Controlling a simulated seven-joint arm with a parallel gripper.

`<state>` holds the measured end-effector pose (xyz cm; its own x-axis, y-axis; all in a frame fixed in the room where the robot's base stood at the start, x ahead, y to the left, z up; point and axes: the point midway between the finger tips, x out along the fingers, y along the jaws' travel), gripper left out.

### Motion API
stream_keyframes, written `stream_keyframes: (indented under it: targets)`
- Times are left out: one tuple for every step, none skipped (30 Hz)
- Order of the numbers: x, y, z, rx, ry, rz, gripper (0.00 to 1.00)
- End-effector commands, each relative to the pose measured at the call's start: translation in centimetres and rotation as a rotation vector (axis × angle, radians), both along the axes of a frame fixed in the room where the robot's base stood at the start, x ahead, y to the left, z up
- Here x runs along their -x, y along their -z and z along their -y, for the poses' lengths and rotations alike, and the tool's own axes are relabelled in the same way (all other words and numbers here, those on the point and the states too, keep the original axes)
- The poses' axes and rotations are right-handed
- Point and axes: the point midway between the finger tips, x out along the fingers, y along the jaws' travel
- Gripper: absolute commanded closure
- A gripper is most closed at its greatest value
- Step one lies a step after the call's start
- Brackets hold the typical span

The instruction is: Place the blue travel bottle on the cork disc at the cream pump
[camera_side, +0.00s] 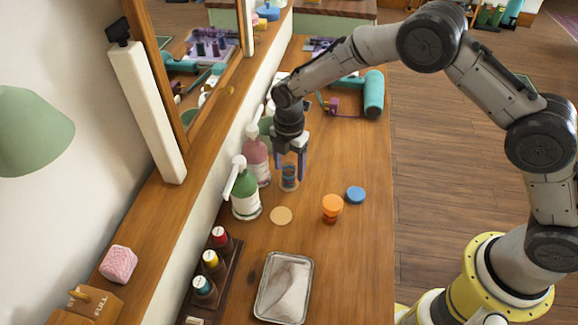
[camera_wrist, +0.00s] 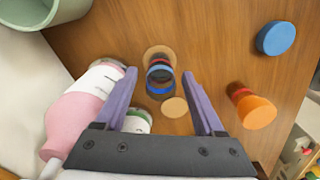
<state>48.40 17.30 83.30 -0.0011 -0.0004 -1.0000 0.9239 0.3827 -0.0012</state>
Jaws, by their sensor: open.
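My gripper (camera_wrist: 166,100) is open, pointing down, its purple fingers on both sides of a small dark bottle with blue and red bands (camera_side: 289,178). The bottle also shows in the wrist view (camera_wrist: 160,78), upright; whether the fingers touch it is unclear. A cork disc (camera_wrist: 157,51) shows partly beneath or behind it. A bare cork disc (camera_side: 281,215) lies nearer the side camera, by the green pump bottle (camera_side: 246,203). A pink pump bottle (camera_side: 256,160) stands left of my gripper. A short round blue item (camera_side: 355,195) stands apart at right. I see no plainly cream pump body.
An orange-topped container (camera_side: 332,207) stands right of the bare disc. A metal tray (camera_side: 260,303) and a dark rack (camera_side: 233,262) with several small bottles are in front. A teal hair dryer (camera_side: 373,93) lies behind. The counter's right side has clear wood.

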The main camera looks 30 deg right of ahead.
Motion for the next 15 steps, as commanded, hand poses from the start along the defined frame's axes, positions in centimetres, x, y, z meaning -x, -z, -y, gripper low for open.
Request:
stream_keyframes:
  targets:
    - [-0.1, -0.6, 0.0, -0.002, 0.0, 0.004, 0.29]
    - [-0.1, -1.0, 0.0, -0.002, 0.0, 0.005, 0.29]
    - [-0.1, -1.6, 0.0, -0.002, 0.0, 0.006, 0.29]
    - [-0.1, -2.1, 0.0, -0.002, 0.0, 0.006, 0.29]
    - [-0.1, -2.7, 0.0, -0.003, 0.0, 0.006, 0.29]
    - [-0.1, -3.5, 0.0, -0.002, 0.0, 0.006, 0.29]
    - [-0.2, -4.2, -0.1, -0.003, 0.0, 0.006, 0.29]
    - [-0.1, -4.8, 0.0, -0.002, 0.0, 0.006, 0.29]
    - [-0.1, -5.6, 0.0, -0.003, 0.0, 0.006, 0.29]
    - [-0.1, -6.3, 0.0, -0.003, 0.0, 0.006, 0.29]
    - [-0.1, -6.9, 0.0, -0.003, 0.0, 0.006, 0.29]
    - [-0.1, -7.7, 0.0, -0.002, 0.0, 0.006, 0.29]
    - [-0.1, -8.2, 0.0, -0.002, 0.0, 0.006, 0.29]
    - [-0.1, -8.8, 0.0, -0.002, 0.0, 0.005, 0.29]
    - [-0.1, -9.4, 0.0, -0.002, 0.0, 0.006, 0.29]
